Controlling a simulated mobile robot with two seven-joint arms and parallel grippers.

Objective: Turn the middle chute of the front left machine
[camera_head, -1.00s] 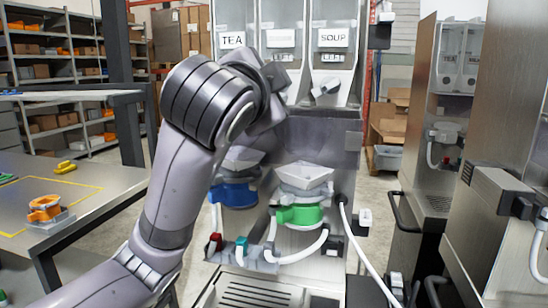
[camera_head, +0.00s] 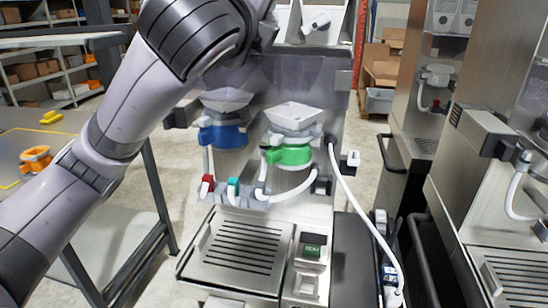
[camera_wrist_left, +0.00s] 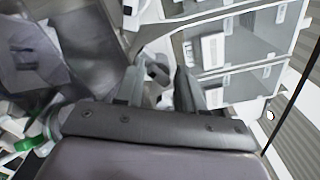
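The front left machine (camera_head: 343,100) stands in the middle of the head view, its top cut off by the frame. One grey-white chute (camera_head: 316,22) shows at its upper right. My left arm hides the upper left of the machine, including the middle chute. In the left wrist view the two fingers of my left gripper (camera_wrist_left: 160,88) stand apart. A small pale chute (camera_wrist_left: 157,72) shows between them; I cannot tell whether they touch it. Another pale chute (camera_wrist_left: 130,12) is at the top edge. My left gripper is hidden in the head view. My right gripper is not in view.
Below are a blue-collared funnel (camera_head: 222,136), a green-collared funnel (camera_head: 288,155), hoses and a drip grille (camera_head: 240,245). Another machine (camera_head: 495,135) stands close on the right. A table (camera_head: 110,235) is at the left.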

